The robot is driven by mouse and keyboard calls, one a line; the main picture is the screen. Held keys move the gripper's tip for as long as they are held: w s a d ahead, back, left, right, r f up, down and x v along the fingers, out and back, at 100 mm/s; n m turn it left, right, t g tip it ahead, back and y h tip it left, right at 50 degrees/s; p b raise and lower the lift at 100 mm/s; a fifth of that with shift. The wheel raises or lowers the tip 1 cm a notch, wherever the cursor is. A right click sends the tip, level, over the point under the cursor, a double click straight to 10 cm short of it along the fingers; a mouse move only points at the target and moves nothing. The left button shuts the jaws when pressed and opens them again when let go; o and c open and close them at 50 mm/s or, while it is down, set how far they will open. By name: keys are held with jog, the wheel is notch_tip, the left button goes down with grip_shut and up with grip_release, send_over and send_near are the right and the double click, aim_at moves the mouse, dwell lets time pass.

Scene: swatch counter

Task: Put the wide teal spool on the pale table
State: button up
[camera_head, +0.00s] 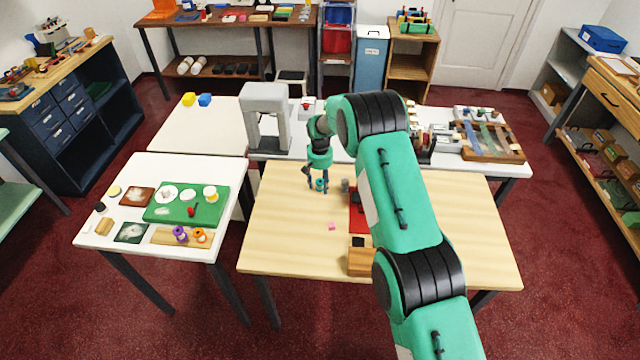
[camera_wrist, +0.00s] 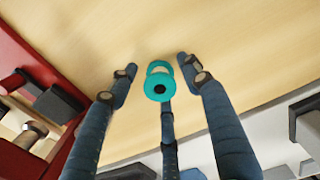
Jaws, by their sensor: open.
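The wide teal spool (camera_head: 321,185) is at the back left part of the pale wood-topped table (camera_head: 290,240). In the wrist view the spool (camera_wrist: 158,86) shows its round end with a dark centre hole, and it appears to stand on the wood. My gripper (camera_head: 318,186) points down over it. In the wrist view my gripper (camera_wrist: 157,70) is open, with its fingers spread around the spool and gaps visible at both sides. Contact with the third finger, behind the spool, cannot be told.
A red tray (camera_head: 356,224) with black pieces, a wooden block (camera_head: 360,262) and a small pink piece (camera_head: 332,226) are on the same table. A grey machine (camera_head: 268,112) stands behind on a white table. The wood table's front left is clear.

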aim_at(320, 181)
jog(key=shift+r, duration=0.2)
notch_tip(320, 181, up, 12)
jog(key=shift+p, duration=0.35)
dwell(1.0)
